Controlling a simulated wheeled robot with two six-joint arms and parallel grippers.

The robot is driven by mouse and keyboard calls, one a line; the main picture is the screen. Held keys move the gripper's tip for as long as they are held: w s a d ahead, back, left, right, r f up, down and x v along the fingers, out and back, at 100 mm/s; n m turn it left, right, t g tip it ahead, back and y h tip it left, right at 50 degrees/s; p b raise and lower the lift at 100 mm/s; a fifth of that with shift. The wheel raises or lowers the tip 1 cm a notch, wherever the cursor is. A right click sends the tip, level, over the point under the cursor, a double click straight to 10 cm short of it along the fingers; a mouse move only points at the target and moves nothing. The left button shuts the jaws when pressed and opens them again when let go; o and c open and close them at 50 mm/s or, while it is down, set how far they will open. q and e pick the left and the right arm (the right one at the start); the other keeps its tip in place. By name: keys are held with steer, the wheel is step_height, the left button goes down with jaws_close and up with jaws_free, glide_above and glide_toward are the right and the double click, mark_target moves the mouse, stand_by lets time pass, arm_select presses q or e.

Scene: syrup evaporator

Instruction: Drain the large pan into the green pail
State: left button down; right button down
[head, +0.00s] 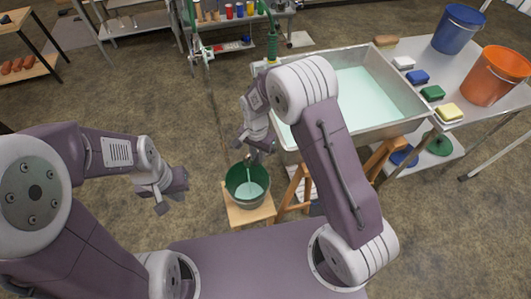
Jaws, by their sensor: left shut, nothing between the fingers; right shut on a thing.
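The large pan (408,97) is a metal rectangular tray holding pale green liquid, right of centre. The green pail (232,183) stands below the pan's near left side, on a small wooden stand (238,215). Pale liquid lies in the pail, and a thin pale stream appears to fall into it. My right gripper (257,152) is just above the pail by the pan's side, shut on what seems to be the drain valve's handle, mostly hidden by the gripper and arm. My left gripper (172,196) is shut and empty, left of the pail and apart from it.
A metal bench at right holds a blue bucket (458,30), an orange bucket (495,76) and several coloured blocks, including a yellow one (449,113). Wooden legs (292,192) stand under the pan. Shelves with jars stand at the back.

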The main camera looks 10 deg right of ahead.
steer(key=shift+w+a+r+m+p, duration=0.1)
steer(key=shift+w+a+m+p, duration=0.35)
steer(key=shift+m, duration=0.55)
steer(key=shift+w, duration=0.1)
steer(key=c, duration=1.3)
jaws_free()
